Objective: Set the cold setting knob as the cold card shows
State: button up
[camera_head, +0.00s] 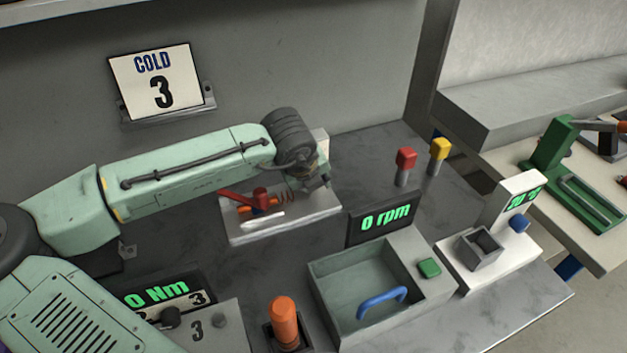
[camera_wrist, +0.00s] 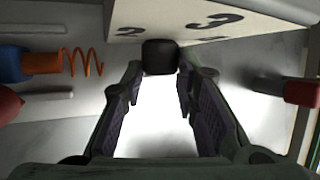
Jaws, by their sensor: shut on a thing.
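The cold card (camera_head: 158,82) hangs on the back wall in the head view and reads "COLD 3". In the wrist view, a black knob (camera_wrist: 160,57) sits against a pale panel (camera_wrist: 265,10) marked with the numbers 2 and 3. My gripper (camera_wrist: 160,72) has one finger on each side of the knob and is shut on it. In the head view my gripper (camera_head: 316,180) is at the back fixture, partly behind my wrist, and the knob is hidden there. Where the knob points cannot be told.
A grey plate (camera_head: 300,225) with a red lever (camera_head: 240,200) and a spring lies beside my gripper. A "0 rpm" basin (camera_head: 320,280) stands in front right. Red (camera_head: 406,158) and yellow (camera_head: 440,149) posts stand to the right. A "0 Nm" unit (camera_head: 215,325) is at front left.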

grip_shut()
jog(key=shift+d, duration=0.1)
jog(key=shift+d+m+g+y, duration=0.2)
jog(key=shift+m+g+y, duration=0.15)
jog(key=shift+y, duration=0.55)
jog(key=y, duration=0.1)
jog(key=g+y, duration=0.1)
jog(key=shift+w+d+m+g+y, duration=0.15)
jog(key=shift+d+m+g+y, duration=0.1)
jog(key=shift+y, duration=0.15)
jog(key=g+y, duration=0.1)
jog(key=y, duration=0.2)
jog(key=shift+w+d+m+y, duration=0.1)
jog(key=shift+d+m+y, duration=0.05)
jog(key=shift+m+y, duration=0.25)
jog(key=shift+f+g+y, duration=0.1)
jog(key=shift+g+y, duration=0.3)
jog(key=shift+y, duration=0.4)
